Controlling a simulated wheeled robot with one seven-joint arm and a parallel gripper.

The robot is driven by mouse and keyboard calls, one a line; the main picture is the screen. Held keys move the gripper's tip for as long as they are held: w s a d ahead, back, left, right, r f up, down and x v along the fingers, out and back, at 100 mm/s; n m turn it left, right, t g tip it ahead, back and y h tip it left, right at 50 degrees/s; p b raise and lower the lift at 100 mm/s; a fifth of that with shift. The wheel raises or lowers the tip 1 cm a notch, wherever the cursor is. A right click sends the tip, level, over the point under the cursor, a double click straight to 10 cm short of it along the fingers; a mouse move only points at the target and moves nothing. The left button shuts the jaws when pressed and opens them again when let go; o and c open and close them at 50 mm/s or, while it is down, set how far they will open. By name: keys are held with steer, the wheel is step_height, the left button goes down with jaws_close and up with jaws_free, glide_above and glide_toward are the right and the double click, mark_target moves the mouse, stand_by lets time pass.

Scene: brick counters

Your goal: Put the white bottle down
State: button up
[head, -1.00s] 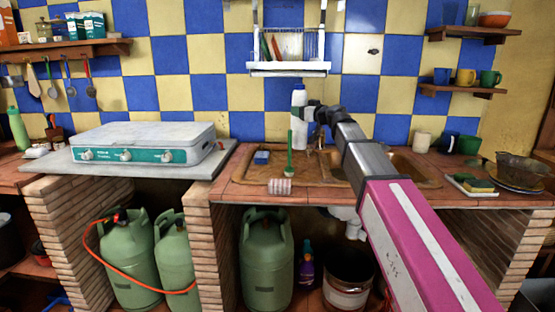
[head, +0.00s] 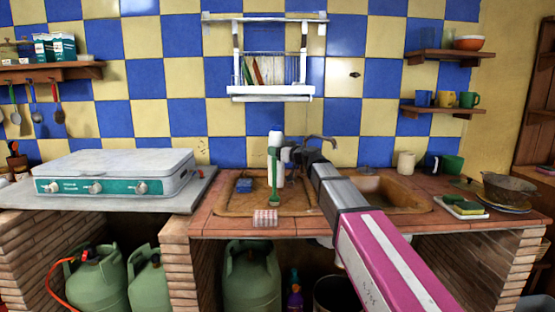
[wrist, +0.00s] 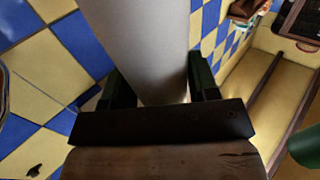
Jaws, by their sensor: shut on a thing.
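The white bottle (head: 277,168) stands upright in the head view, over the left basin of the brown sink. A green brush-like thing (head: 273,174) partly covers it in that view. My gripper (head: 288,155) is shut on the bottle from the right. In the wrist view the pale bottle (wrist: 145,45) fills the top middle, between the two dark fingers of my gripper (wrist: 160,90). Whether the bottle's base touches anything is hidden.
A blue sponge (head: 244,185) lies at the sink's left. A white stove (head: 118,170) stands further left. Cups (head: 405,163) and a tray with a sponge (head: 464,207) stand on the right. A dish rack (head: 270,90) hangs above. The tiled front edge has some clear space.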

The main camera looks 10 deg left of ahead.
steer(key=shift+f, duration=1.6)
steer(key=o, duration=0.9)
steer(key=v, duration=1.2)
steer(key=shift+s, duration=0.1)
